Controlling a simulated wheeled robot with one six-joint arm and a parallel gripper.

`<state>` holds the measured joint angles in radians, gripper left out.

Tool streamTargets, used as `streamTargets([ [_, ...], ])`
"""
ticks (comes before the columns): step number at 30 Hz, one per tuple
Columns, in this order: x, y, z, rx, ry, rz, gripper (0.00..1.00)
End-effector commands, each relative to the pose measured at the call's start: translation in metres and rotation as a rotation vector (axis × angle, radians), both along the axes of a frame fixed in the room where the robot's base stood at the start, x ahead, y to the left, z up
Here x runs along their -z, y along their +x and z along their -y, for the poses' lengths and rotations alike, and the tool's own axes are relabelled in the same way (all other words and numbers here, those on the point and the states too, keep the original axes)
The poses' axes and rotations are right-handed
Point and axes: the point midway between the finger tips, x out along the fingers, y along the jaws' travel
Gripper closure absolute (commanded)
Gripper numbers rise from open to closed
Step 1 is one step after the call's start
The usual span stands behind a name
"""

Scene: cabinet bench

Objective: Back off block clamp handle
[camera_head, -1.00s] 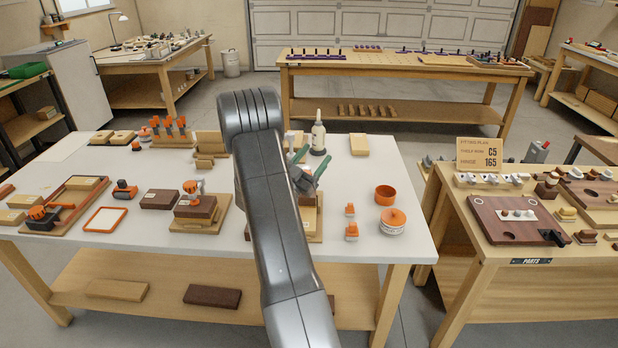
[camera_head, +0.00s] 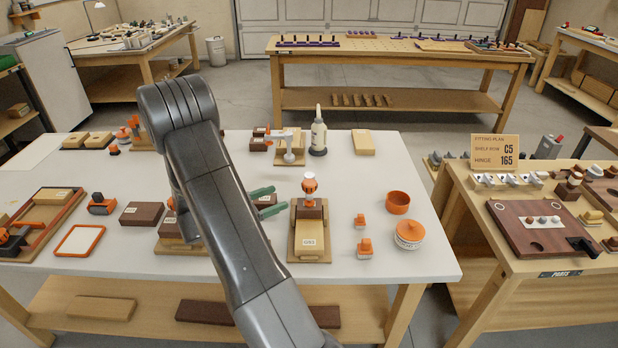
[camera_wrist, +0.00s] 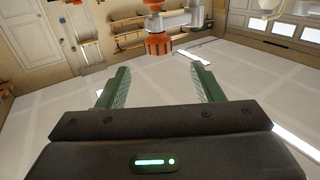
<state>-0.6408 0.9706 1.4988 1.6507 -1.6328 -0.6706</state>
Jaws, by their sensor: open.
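A block clamp with an orange and white handle (camera_head: 309,184) stands on a wooden base with a dark block and a labelled light block (camera_head: 309,243). My gripper (camera_head: 264,201) is open and empty, with green fingers, left of this clamp and apart from it. In the wrist view the open fingers of my gripper (camera_wrist: 163,88) point towards a ridged orange handle (camera_wrist: 158,46) on a grey clamp arm (camera_wrist: 182,20). The handle lies beyond the fingertips, not between them. My arm hides part of another block fixture (camera_head: 172,232) to the left.
A grey clamp (camera_head: 289,147) and a white bottle (camera_head: 318,132) stand behind. An orange bowl (camera_head: 397,202), an orange-lidded jar (camera_head: 409,234) and small orange pieces (camera_head: 364,247) are at the right. An orange-rimmed tray (camera_head: 80,241) lies left. Bare white tabletop (camera_head: 350,180) lies between.

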Motion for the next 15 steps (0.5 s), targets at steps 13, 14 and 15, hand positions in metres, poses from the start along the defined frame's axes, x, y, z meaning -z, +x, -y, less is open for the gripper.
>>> streamTargets([
  [13,-0.002,0.040,0.069,0.005,-0.001,0.000,0.40],
  [14,-0.002,0.043,0.074,0.005,-0.001,0.000,0.40],
  [15,-0.002,0.047,0.081,0.004,-0.001,-0.001,0.40],
])
